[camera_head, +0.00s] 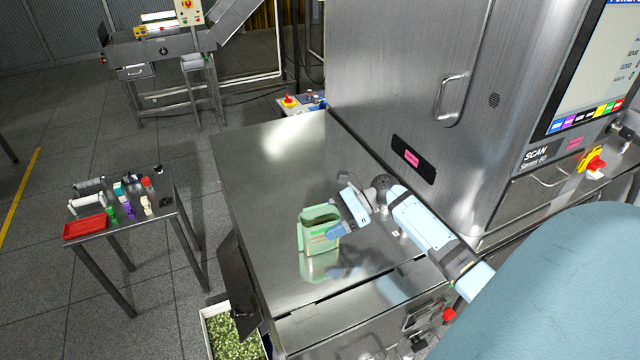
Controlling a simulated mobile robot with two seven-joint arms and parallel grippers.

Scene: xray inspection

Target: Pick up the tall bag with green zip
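A pale green bag (313,239), with a darker green band along its top, stands roughly upright near the middle of the steel table (270,180). Its reflection shows in the shiny top just below it. My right gripper (338,222) comes in from the right and is at the bag's right side. A blue finger overlaps the bag's lower right part. The far finger is hard to make out, so I cannot tell whether the gripper is closed on the bag. My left gripper is not in view.
A large steel scanner cabinet (390,90) borders the table on the right. A small side table (150,225) at left holds a red tray (85,227) and several small items. A bin of green pieces (228,335) stands at the front left. The table's left half is clear.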

